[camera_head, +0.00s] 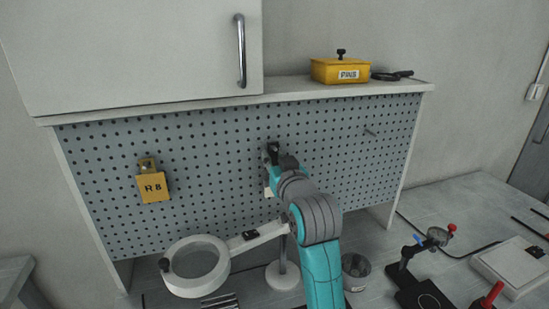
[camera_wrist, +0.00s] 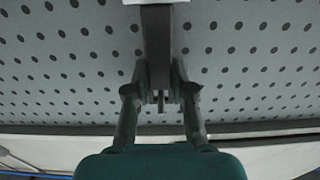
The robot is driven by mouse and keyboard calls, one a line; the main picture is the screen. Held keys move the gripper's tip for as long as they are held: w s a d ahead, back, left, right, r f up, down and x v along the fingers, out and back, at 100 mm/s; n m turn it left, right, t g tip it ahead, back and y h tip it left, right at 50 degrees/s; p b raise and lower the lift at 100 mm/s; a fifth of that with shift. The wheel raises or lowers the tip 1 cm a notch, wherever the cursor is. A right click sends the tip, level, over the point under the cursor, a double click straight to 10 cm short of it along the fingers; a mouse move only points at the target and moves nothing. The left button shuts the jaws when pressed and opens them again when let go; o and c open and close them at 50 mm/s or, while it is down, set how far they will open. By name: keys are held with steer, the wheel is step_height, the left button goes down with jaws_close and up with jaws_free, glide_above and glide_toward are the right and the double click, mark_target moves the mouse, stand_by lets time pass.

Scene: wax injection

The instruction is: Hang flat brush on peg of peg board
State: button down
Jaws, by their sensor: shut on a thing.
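My gripper (camera_wrist: 158,92) is shut on the flat brush (camera_wrist: 157,45), gripping its dark, narrow handle between the two fingers. A bit of white shows at the handle's far end, at the top edge of the wrist view. In the head view my gripper (camera_head: 272,153) is in front of the middle of the grey peg board (camera_head: 230,130). The brush is mostly hidden there by my arm. A thin bare peg (camera_head: 370,132) sticks out of the board's upper right, to the right of my gripper and apart from it. Whether the brush touches the board cannot be told.
A ring magnifier lamp (camera_head: 195,265) and a grey cup (camera_head: 356,270) stand below near my arm.

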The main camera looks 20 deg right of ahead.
stand_by(0.4)
steer(key=c, duration=0.9)
jaws_free()
steer(key=s, duration=1.2)
steer(key=s+f+g, duration=0.1)
steer(key=s+f, duration=0.6)
steer(key=f, duration=0.6)
steer(key=s+f+g, duration=0.1)
steer(key=s+f, duration=0.6)
steer(key=f, duration=0.5)
steer(key=s+f, duration=0.2)
steer(key=s, duration=0.2)
steer(key=s+f, duration=0.2)
steer(key=s, duration=0.3)
steer(key=s+f, duration=0.3)
steer(key=s, duration=0.2)
steer(key=shift+s, duration=0.2)
steer(key=shift+g, duration=0.6)
steer(key=s, duration=1.5)
steer(key=shift+f, duration=0.2)
